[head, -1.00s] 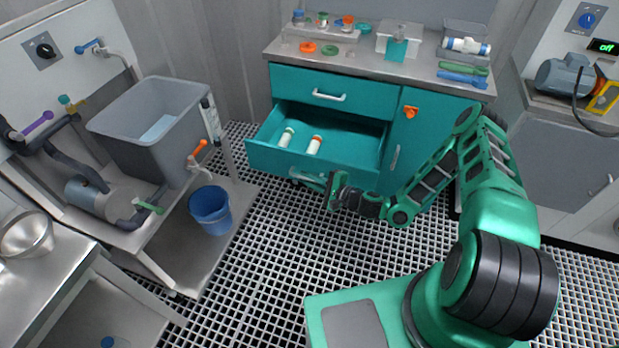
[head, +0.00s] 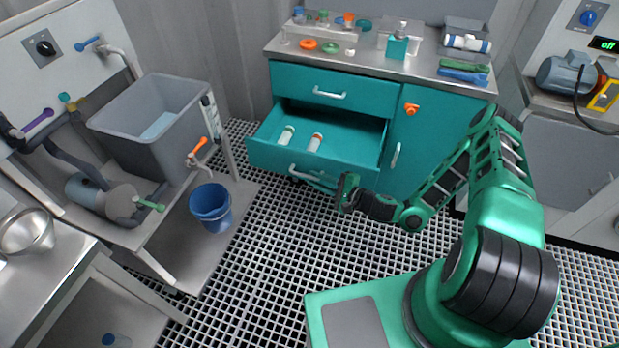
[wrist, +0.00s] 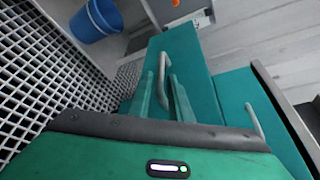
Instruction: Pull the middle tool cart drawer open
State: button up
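The teal tool cart (head: 335,92) stands at the back. My gripper (head: 322,181) is at the handle's right part. In the wrist view its two teal fingers (wrist: 163,96) are apart, with the handle (wrist: 162,75) showing by and between them. I cannot tell whether they touch it.
The closed top drawer (head: 330,90) is above, and a cupboard door with a handle (head: 395,156) is to the right. A blue bucket (head: 211,208) and grey sink (head: 150,115) stand left. The grating floor in front of the cart is clear.

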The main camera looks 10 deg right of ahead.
jog(key=v, duration=0.6)
jog(key=shift+s+d, duration=0.25)
jog(key=shift+d, duration=0.05)
jog(key=shift+r, duration=0.15)
jog(key=s+d+r+n+g+h, duration=0.35)
jog(key=s+d+r, duration=0.3)
jog(key=r, duration=0.35)
jog(key=s+d+r+n+g+h, duration=0.3)
jog(key=s+d+r+n+g, duration=0.25)
jog(key=s+r, duration=0.35)
jog(key=s+d+r+n+g+h, duration=0.3)
jog(key=s+d+r, duration=0.35)
jog(key=r, duration=0.55)
jog(key=s+d+r+m, duration=0.1)
jog(key=s+r+m, duration=0.1)
jog(key=s+r, duration=0.4)
jog(key=s, duration=0.3)
jog(key=shift+s+d+r, duration=0.2)
jog(key=shift+d+r, duration=0.15)
jog(key=shift+d, duration=0.05)
jog(key=shift+h, duration=0.25)
